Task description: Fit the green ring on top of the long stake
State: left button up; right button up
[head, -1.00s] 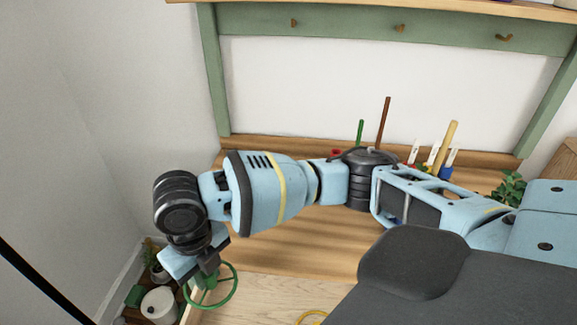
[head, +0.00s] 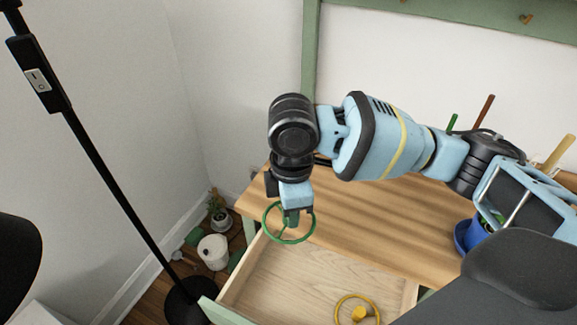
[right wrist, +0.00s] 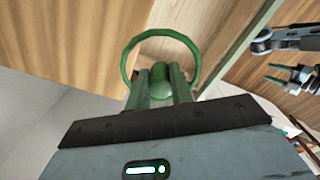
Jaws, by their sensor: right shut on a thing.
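The green ring (head: 289,240) has a hub in its middle, and my right gripper (head: 291,214) is shut on that hub. The right wrist view shows the ring (right wrist: 125,62) with the hub between my fingers (right wrist: 158,88). The ring hangs at the desk's front edge, by the open drawer's back left corner. At the back of the desk stand a thin brown stake (head: 484,112), a short green one (head: 452,121) and a thick tan one (head: 559,152). Their lower parts are hidden behind my right arm. My left gripper (right wrist: 278,75) seems to show small in the right wrist view, its opening unclear.
The open drawer (head: 285,268) holds a yellow ring (head: 340,305). A blue pot (head: 472,238) stands on the desk (head: 345,210) at right. A black lamp stand (head: 95,155), a potted plant (head: 218,212) and a white pot (head: 213,250) are at left. The left desk top is clear.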

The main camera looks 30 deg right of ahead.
jog(key=d+r+m, duration=0.1)
jog(key=m, duration=0.4)
jog(key=r+m, duration=0.1)
jog(key=m, duration=0.4)
jog(key=s+d+r+m, duration=0.1)
jog(key=m, duration=0.3)
jog(key=shift+d+m, duration=0.35)
jog(key=shift+m, duration=0.05)
